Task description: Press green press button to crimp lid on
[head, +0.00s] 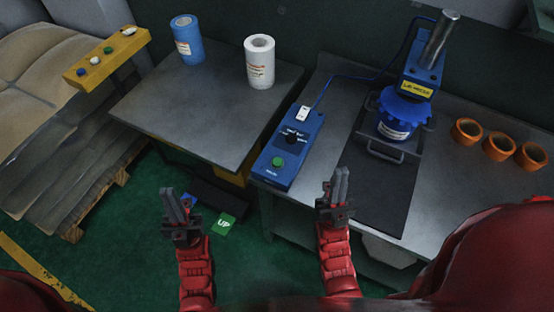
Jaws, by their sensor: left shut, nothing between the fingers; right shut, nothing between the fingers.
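The green press button (278,163) is on the near end of a blue control box (289,168), which lies on the left edge of the right-hand workbench. The blue lid press (424,72) stands at the back of that bench. A blue scalloped lid (405,105) and a container with a white label (393,129) sit under the press head. My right gripper (340,170) is shut and empty, in front of the bench and to the right of the button. My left gripper (172,192) is shut and empty, over the floor left of the box. Neither appears to touch anything.
A left table (200,105) holds a blue roll (188,38) and a white roll (260,62). A yellow button bar (107,60) is at the upper left. Several orange rings (499,148) sit on the right. A pedal marked UP (223,223) is on the floor.

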